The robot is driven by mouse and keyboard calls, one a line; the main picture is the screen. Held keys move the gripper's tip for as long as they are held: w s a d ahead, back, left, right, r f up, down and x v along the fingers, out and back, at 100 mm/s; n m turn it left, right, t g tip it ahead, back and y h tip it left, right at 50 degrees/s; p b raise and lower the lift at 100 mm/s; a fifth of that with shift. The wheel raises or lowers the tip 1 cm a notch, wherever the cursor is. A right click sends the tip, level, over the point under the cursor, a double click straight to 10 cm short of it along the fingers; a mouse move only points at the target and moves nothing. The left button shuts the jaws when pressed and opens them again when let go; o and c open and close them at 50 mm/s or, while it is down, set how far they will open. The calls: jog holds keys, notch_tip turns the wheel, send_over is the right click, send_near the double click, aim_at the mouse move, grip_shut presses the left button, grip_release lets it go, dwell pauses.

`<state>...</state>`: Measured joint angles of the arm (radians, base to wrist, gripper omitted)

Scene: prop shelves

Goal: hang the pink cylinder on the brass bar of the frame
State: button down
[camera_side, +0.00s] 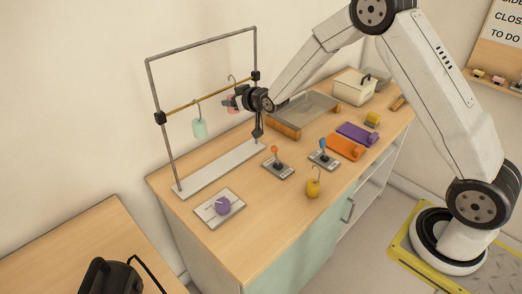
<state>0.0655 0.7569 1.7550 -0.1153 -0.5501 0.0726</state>
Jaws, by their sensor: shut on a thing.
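The grey metal frame stands at the back left of the bench, with a brass bar (180,108) across it between two black clamps. My gripper (235,101) is at the right part of the bar, shut on the pink cylinder (232,109). Dark fingers hide much of the cylinder. Its wire hook (232,78) rises above it and overlaps the bar in the picture; I cannot tell whether the hook touches the bar. A mint-green piece (199,128) hangs by its hook from the bar, left of my gripper.
A purple piece (222,206) lies on a white card in front of the frame. A yellow hooked piece (313,188) and two small levers (276,162) stand to the right. A grey tray (312,106) and a cream box (354,88) are behind.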

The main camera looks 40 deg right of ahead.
jog(key=shift+w, duration=0.5)
jog(key=shift+w+f, duration=0.1)
jog(key=shift+w, duration=0.05)
jog(key=shift+f, duration=1.25)
jog(key=shift+c, duration=0.3)
grip_release()
jog(key=shift+s, duration=0.2)
